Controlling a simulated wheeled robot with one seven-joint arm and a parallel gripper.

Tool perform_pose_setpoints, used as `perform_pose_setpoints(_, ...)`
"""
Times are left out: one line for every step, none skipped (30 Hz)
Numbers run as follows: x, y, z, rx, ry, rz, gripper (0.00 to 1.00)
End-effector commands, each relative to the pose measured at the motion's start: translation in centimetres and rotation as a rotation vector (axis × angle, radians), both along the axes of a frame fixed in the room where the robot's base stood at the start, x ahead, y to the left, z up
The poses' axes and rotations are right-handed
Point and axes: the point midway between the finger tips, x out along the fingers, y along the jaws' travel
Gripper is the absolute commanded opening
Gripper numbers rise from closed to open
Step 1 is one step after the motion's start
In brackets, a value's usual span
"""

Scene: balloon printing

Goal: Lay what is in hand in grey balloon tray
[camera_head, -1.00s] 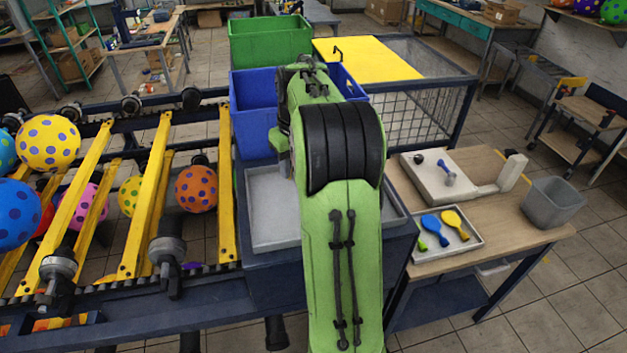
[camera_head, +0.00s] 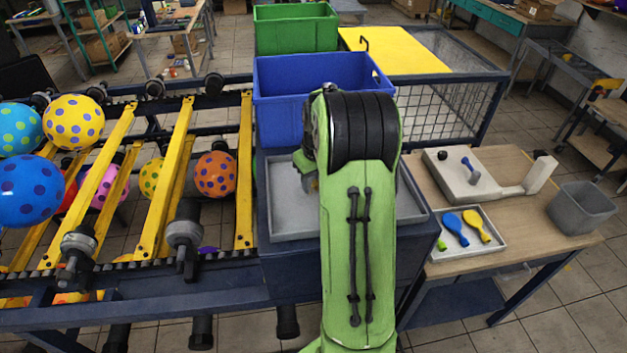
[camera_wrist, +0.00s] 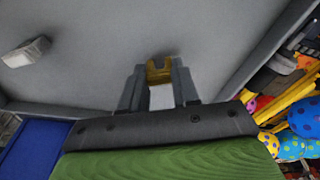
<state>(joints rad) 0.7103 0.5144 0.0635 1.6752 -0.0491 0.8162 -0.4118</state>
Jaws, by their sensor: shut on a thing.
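A shallow grey tray (camera_head: 287,222) sits on the blue bench left of my arm, in front of the blue bin. My gripper (camera_head: 311,184) is over this tray, mostly hidden behind my arm link. In the wrist view my gripper (camera_wrist: 159,72) points at the tray's grey floor (camera_wrist: 110,30), its fingers shut on a small ochre-yellow thing (camera_wrist: 159,68). Most of that thing is hidden between the fingers, so its full shape cannot be told. Whether it touches the tray floor is unclear.
A blue bin (camera_head: 285,105) stands behind the tray. Yellow conveyor rails (camera_head: 247,170) with dotted balloons lie left. Right, a wooden table (camera_head: 520,245) holds a white tray (camera_head: 462,250) with flat balloons. A small whitish block (camera_wrist: 26,52) shows in the wrist view.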

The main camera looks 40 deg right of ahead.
Motion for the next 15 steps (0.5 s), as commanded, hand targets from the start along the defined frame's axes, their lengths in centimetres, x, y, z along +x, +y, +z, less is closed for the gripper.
perform_pose_setpoints(0.01, 0.02, -0.34, 0.000, 0.000, 0.000, 0.06)
perform_pose_setpoints(0.01, 0.02, -0.45, 0.000, 0.000, 0.000, 0.06)
perform_pose_setpoints(0.01, 0.02, -0.34, 0.000, 0.000, 0.000, 0.36)
perform_pose_setpoints(0.01, 0.02, -0.32, 0.000, 0.000, 0.000, 0.41)
perform_pose_setpoints(0.00, 0.02, -0.31, 0.000, 0.001, 0.000, 0.46)
perform_pose_setpoints(0.00, 0.02, -0.30, 0.000, 0.001, 0.000, 0.52)
perform_pose_setpoints(0.00, 0.02, -0.29, 0.001, 0.001, 0.000, 0.56)
perform_pose_setpoints(0.01, 0.02, -0.29, 0.001, 0.001, 0.000, 0.56)
perform_pose_setpoints(0.01, 0.02, -0.28, 0.000, 0.001, 0.000, 0.56)
perform_pose_setpoints(0.01, 0.02, -0.28, 0.000, 0.001, 0.000, 0.56)
perform_pose_setpoints(0.01, 0.02, -0.27, 0.000, 0.001, 0.000, 0.56)
perform_pose_setpoints(0.01, 0.02, -0.27, 0.000, 0.001, 0.000, 0.56)
perform_pose_setpoints(0.00, 0.01, -0.27, 0.000, 0.001, 0.000, 0.56)
perform_pose_setpoints(0.00, 0.01, -0.26, 0.000, 0.001, 0.000, 0.56)
perform_pose_setpoints(0.00, 0.01, -0.15, 0.000, 0.001, 0.000, 0.56)
